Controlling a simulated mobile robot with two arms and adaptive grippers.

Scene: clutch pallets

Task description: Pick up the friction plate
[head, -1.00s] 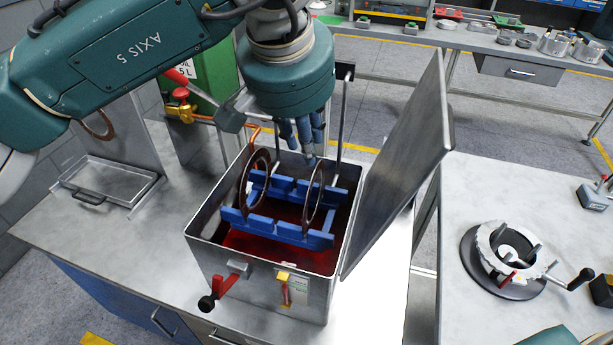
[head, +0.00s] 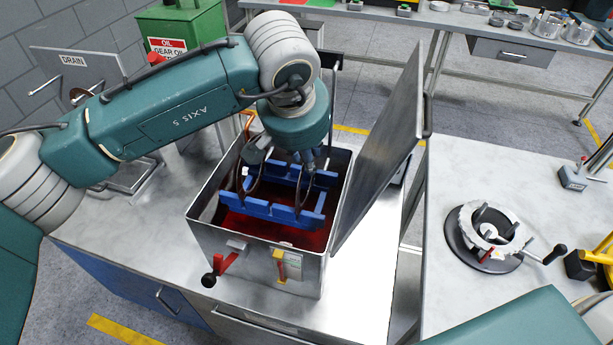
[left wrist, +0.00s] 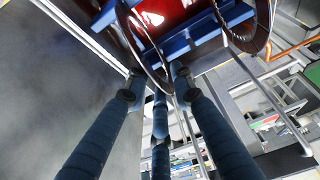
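Two thin dark ring-shaped friction plates stand upright in a blue rack (head: 262,208) inside an open metal tank (head: 240,262) holding red liquid. The left plate (head: 250,180) is partly behind my arm. The right plate (head: 301,190) is directly below my left gripper (head: 308,163), its top hidden by the fingers. In the left wrist view, the fingers (left wrist: 157,90) are spread, with the rim of the nearer plate (left wrist: 148,62) between them. Contact is not clear. The other plate (left wrist: 248,28) is farther right there. My right gripper is out of frame.
The tank's raised lid (head: 385,150) stands close on the right of my left gripper. A drain tray (head: 130,178) is on the left. A round clutch fixture (head: 488,235) sits on the right bench. A green oil container (head: 185,30) stands behind.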

